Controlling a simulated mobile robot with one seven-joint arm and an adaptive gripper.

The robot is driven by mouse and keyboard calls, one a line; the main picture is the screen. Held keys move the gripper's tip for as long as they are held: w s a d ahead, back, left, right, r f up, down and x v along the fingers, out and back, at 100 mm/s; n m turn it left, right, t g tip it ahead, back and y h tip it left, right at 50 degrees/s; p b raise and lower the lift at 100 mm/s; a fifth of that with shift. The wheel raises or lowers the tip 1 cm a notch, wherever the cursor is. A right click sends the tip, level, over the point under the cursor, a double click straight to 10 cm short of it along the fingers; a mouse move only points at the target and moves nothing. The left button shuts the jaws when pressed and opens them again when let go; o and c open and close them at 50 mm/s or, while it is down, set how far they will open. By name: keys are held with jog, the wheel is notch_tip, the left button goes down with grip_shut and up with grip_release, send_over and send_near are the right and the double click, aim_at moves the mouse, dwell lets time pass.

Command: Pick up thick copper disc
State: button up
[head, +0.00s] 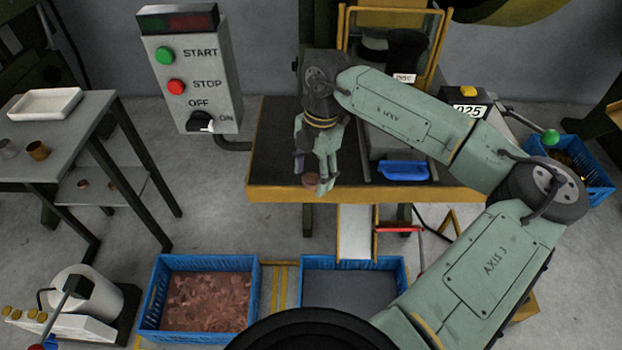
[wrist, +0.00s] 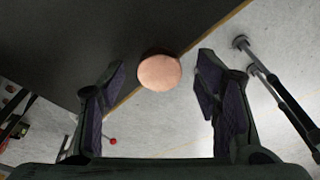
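A round, thick copper disc (wrist: 159,73) shows in the wrist view at the edge of a dark work surface (wrist: 90,35), partly overlapping the yellow edge line. In the head view my gripper (head: 313,174) points down over the bench's front edge. I cannot tell how far above the disc it is.
Below are a blue crate of copper scraps (head: 250,312) and another blue crate (head: 355,263). A control box (head: 190,75) stands left. A side table (head: 50,135) holds a white tray and small cups.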

grip_shut()
dwell(0.5)
jog(key=shift+r, duration=0.1)
